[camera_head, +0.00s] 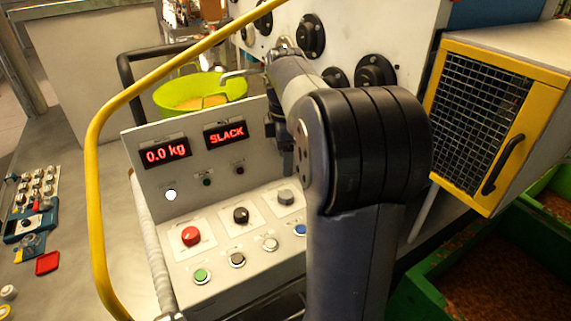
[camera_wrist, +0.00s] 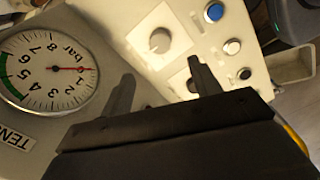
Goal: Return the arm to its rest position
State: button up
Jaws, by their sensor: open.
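My arm rises through the right middle of the head view, and its black joint covers part of the control panel (camera_head: 200,200). The gripper itself is not clearly visible there, hidden by or merged with the dark wrist parts behind the panel's right side. In the wrist view my gripper (camera_wrist: 162,86) shows two dark fingers spread apart with nothing between them. Beyond the fingers lie a grey knob (camera_wrist: 160,41), a blue button (camera_wrist: 214,12) and other controls. A round pressure gauge (camera_wrist: 40,70) marked "bar" fills the left of the wrist view.
A yellow rail (camera_head: 97,190) curves along the left. A yellow-framed mesh box (camera_head: 480,110) and green bins (camera_head: 430,285) stand at the right. A yellow-green tub (camera_head: 195,93) is behind the panel.

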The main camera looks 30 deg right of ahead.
aim_at(286, 194)
notch_tip(286, 194, down, 11)
jog(key=shift+r+p, duration=0.1)
jog(key=shift+p, duration=0.35)
dwell(0.3)
